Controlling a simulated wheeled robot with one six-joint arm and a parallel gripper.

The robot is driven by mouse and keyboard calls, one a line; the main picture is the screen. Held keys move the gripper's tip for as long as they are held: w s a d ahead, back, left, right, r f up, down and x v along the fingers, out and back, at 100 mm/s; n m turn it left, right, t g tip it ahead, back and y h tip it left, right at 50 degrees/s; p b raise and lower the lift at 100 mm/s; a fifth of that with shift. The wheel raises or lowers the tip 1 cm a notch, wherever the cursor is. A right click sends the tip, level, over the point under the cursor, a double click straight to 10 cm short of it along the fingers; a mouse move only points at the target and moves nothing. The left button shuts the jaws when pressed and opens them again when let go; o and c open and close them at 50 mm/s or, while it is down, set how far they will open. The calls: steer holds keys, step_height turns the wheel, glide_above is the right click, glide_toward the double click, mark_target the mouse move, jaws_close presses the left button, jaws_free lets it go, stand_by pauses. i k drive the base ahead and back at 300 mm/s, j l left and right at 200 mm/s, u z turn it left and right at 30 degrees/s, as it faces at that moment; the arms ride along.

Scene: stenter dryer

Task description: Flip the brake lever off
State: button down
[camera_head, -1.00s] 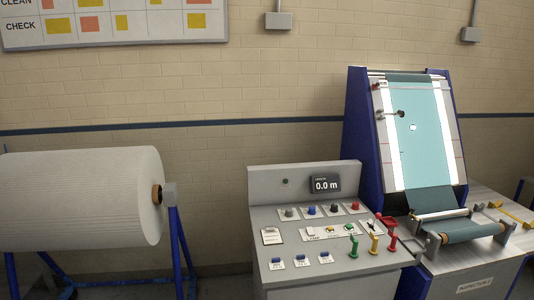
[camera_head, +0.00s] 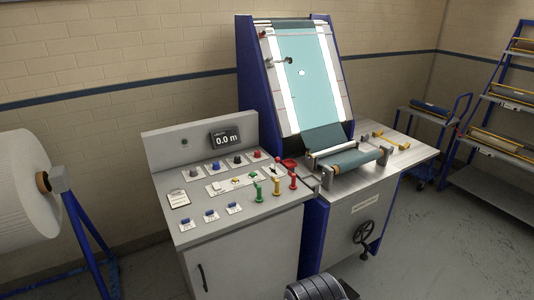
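The control console (camera_head: 240,222) stands at the centre-left. The labels are too small to read, so I cannot tell which lever is the brake lever. A small red-handled lever (camera_head: 262,35) also shows on the upper left of the inspection frame. My gripper is not in view; only a dark rounded part, probably of my arm, shows at the bottom edge, apart from the console.
Several knobs and blue switches (camera_head: 210,215) sit on the console. The inspection machine (camera_head: 362,205) with a handwheel (camera_head: 364,233) adjoins it. A white roll (camera_head: 22,190) stands left, a rack (camera_head: 500,180) right. Floor at right is open.

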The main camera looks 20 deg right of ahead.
mark_target(277, 159)
steer(key=i+z, duration=0.3)
steer(key=i, duration=0.2)
steer(key=i+j+z, duration=0.25)
steer(key=i, duration=0.25)
steer(key=i+j+z, duration=0.3)
steer(key=i, duration=0.15)
steer(key=l, duration=0.1)
